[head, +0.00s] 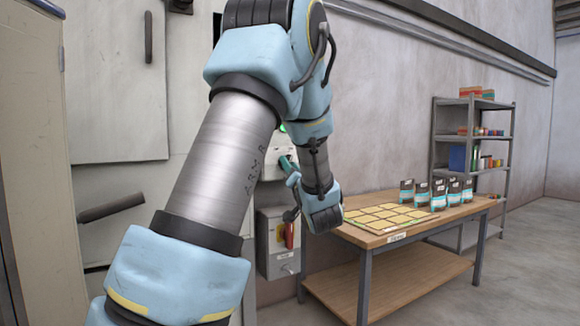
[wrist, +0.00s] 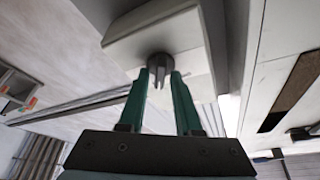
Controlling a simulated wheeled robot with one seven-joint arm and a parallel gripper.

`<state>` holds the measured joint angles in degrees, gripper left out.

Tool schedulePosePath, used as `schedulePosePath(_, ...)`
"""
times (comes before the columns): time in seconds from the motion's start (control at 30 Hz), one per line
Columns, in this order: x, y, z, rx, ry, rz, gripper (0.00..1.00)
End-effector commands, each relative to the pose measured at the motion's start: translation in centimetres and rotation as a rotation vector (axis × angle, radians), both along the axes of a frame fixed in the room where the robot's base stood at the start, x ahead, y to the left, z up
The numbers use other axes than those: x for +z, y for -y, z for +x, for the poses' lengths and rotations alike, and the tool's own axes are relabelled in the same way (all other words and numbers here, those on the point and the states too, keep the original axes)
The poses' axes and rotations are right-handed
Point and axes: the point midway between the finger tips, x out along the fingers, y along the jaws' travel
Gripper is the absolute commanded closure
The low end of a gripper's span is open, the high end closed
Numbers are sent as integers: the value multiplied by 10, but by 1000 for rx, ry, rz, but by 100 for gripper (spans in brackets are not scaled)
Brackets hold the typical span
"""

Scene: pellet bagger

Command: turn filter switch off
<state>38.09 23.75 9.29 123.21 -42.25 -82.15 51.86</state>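In the wrist view a dark round switch knob (wrist: 160,62) with a narrow grey grip bar sits on the pale face of a box (wrist: 190,30). No readable label shows which switch it is. My gripper (wrist: 160,76) has two green fingers, spread apart, with their tips at either side of the knob. Gaps show between the fingers and the grip bar. In the head view my gripper (head: 287,163) is at the control panel (head: 272,165) beside the machine, and my arm hides the knob and most of that panel.
A grey box with a red handle (head: 289,236) is mounted below the panel. A wooden table (head: 410,270) with yellow-topped pieces and several printed bags (head: 438,195) stands to the right. A metal shelf (head: 437,150) is behind it. A green light (head: 283,128) shows above my gripper.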

Motion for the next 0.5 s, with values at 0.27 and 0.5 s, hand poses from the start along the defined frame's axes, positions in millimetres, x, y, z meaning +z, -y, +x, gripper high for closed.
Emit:
schedulePosePath(0.27, 0, 0, 0, 0, 0, 0, 100)
schedulePosePath(0.5, 0, 0, 0, 0, 0, 0, 100)
